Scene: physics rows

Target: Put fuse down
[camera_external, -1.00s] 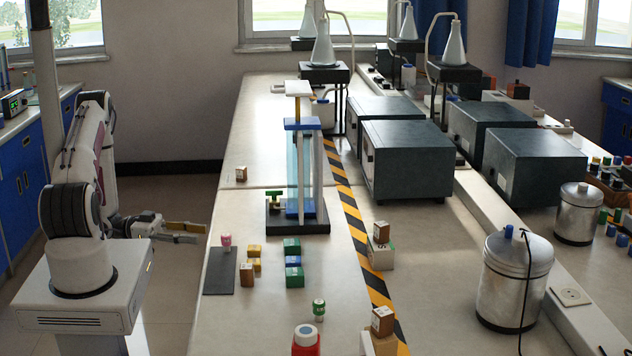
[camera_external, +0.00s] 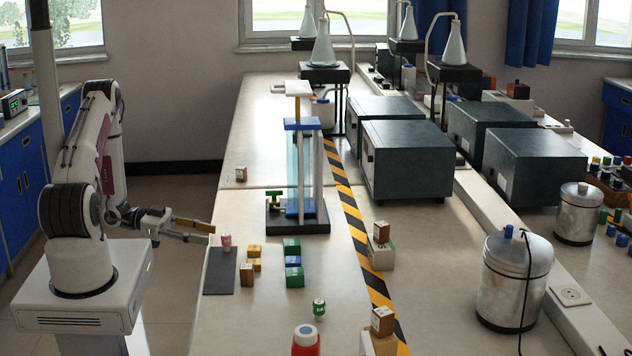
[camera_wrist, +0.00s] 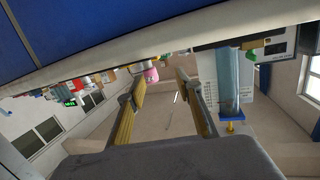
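A small pink-capped cylinder (camera_external: 226,242), possibly the fuse, stands upright at the far end of a dark mat (camera_external: 219,279) near the table's left edge. My gripper (camera_external: 203,231) is just left of it, over the table's edge, with a gap between them. In the wrist view my gripper (camera_wrist: 160,83) has its two yellow fingers spread apart with nothing held. The pink cylinder (camera_wrist: 151,75) shows there beyond the fingertips, nearer the left finger. Which thing is the fuse I cannot tell for certain.
Yellow blocks (camera_external: 254,251) and green and blue blocks (camera_external: 292,261) stand right of the mat. A tall stand with a clear column (camera_external: 300,170) is behind them. A red-and-white container (camera_external: 306,341) is at the front. Bare tabletop lies in front of the mat.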

